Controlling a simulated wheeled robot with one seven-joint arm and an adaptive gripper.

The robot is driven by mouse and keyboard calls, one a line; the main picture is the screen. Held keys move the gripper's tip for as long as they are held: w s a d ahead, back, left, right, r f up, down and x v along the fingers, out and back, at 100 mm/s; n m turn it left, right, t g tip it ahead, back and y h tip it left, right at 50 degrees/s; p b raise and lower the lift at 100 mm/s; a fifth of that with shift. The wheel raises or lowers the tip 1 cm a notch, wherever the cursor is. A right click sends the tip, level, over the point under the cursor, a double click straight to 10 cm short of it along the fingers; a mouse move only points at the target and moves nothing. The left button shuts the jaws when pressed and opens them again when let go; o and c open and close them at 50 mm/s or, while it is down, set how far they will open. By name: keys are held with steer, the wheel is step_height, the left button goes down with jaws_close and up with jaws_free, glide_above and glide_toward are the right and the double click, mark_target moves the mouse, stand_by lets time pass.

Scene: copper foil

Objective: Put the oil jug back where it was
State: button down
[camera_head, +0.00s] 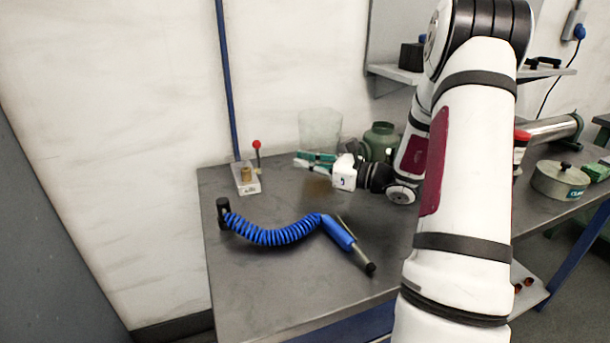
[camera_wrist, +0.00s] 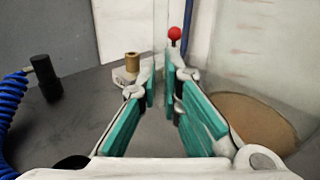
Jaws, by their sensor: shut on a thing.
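The oil jug (camera_head: 320,124) is a clear, see-through vessel on the far part of the workbench, by the wall. In the wrist view the jug (camera_wrist: 262,60) fills the right side, with faint marks on its wall and amber-brown oil low in it. My gripper (camera_head: 303,160) reaches in from the right, level with the jug's middle. In the wrist view its teal fingers (camera_wrist: 162,88) are closed around a thin clear upright strip, apparently the jug's handle. The jug looks upright. I cannot tell whether its base touches the bench.
A small stand with a red-knobbed lever and brass cylinder (camera_head: 246,174) is left of the jug. A dark green container (camera_head: 381,140) is to the right. A blue coiled hose with a nozzle (camera_head: 275,236) lies in front. The front left bench top (camera_head: 260,290) is clear.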

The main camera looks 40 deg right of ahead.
steer(key=shift+w+f+b, duration=0.15)
steer(key=shift+f+b, duration=0.2)
steer(key=shift+f, duration=1.4)
steer(key=shift+f, duration=0.1)
steer(key=c, duration=2.2)
jaws_free()
steer(key=shift+f, duration=0.1)
steer(key=o, duration=0.4)
steer(key=shift+o, duration=0.2)
